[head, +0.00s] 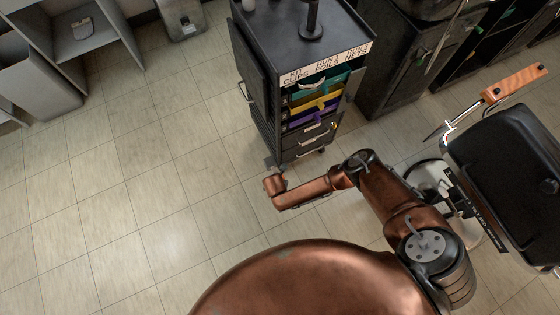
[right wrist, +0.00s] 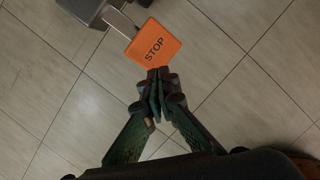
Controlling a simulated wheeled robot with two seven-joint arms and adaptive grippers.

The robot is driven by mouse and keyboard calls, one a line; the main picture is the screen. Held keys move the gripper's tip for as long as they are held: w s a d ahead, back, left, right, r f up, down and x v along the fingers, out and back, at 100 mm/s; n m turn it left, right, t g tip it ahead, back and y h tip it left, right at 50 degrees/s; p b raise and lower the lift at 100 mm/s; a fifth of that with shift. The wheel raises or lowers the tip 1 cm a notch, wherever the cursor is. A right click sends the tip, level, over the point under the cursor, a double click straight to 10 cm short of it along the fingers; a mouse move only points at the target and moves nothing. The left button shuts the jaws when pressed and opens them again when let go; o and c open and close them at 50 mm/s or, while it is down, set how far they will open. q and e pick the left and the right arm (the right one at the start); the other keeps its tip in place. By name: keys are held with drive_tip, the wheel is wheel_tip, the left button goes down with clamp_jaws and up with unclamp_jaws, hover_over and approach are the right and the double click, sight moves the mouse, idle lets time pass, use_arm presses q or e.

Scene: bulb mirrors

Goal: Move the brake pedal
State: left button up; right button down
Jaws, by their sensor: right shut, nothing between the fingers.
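The brake pedal (right wrist: 154,46) is a flat orange plate marked STOP, seen in the right wrist view above the middle. It sits at the end of a grey metal arm (right wrist: 118,22). My right gripper (right wrist: 158,76) is shut and empty. Its fingertips are at the pedal's lower edge in the picture; I cannot tell if they touch it. In the head view my right arm reaches left to the foot of the dark cart (head: 262,110), and I cannot make out the fingers or the orange plate there. My left gripper is not in view.
The cart has labelled, coloured drawers and a dark post on top. A black padded chair (head: 510,150) stands at the right, with a wooden-handled tool (head: 514,84) above it. Grey shelves (head: 84,38) stand at the upper left. The tiled floor (head: 130,180) at left is clear.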

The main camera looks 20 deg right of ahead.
drive_tip(key=v, duration=1.2)
idle(0.4)
